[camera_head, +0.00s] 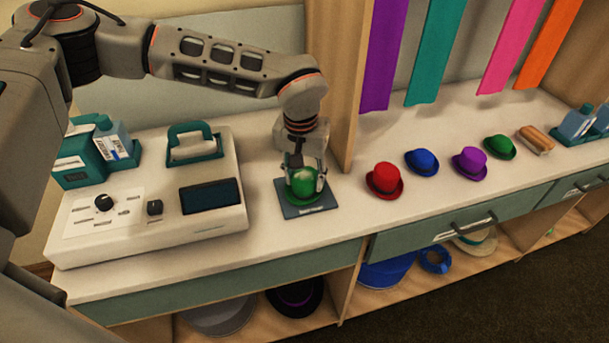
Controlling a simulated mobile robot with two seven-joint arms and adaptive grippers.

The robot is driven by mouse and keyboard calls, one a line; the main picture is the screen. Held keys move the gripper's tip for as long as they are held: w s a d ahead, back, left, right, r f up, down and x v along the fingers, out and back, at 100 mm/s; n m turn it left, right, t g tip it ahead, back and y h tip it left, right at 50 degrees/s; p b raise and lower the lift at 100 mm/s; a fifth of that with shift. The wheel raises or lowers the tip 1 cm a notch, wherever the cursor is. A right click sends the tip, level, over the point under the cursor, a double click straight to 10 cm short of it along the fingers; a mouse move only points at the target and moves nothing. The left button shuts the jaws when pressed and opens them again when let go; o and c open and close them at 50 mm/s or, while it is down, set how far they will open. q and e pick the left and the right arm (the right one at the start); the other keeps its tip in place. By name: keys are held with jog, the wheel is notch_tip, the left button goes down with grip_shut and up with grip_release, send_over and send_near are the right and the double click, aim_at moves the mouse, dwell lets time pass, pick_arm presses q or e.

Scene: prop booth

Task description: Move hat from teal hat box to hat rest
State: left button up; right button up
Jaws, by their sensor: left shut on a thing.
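My left gripper (306,178) points down over a dark slate-teal square pad (288,212) on the counter. It is shut on a green hat (303,188), whose crown is between the fingers. The hat is upright and low over the pad; I cannot tell whether its brim touches it. The pad has a label on its front edge that is too small to read, and it may be the hat rest. No teal box is clearly a hat box; a teal open-topped holder (78,173) stands at the left. My right gripper is not in view.
A white console (150,228) with a knob and dark screen stands left of the pad. Red (384,181), blue (422,162), purple (469,163) and green (499,147) hats line the counter at right. A wooden post (342,90) rises close behind the gripper.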

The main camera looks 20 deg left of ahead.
pick_arm(q)
jog(key=o, duration=0.9)
jog(key=r, duration=0.4)
jog(key=s+r, duration=0.1)
jog(key=r, duration=0.7)
jog(key=shift+s, duration=0.25)
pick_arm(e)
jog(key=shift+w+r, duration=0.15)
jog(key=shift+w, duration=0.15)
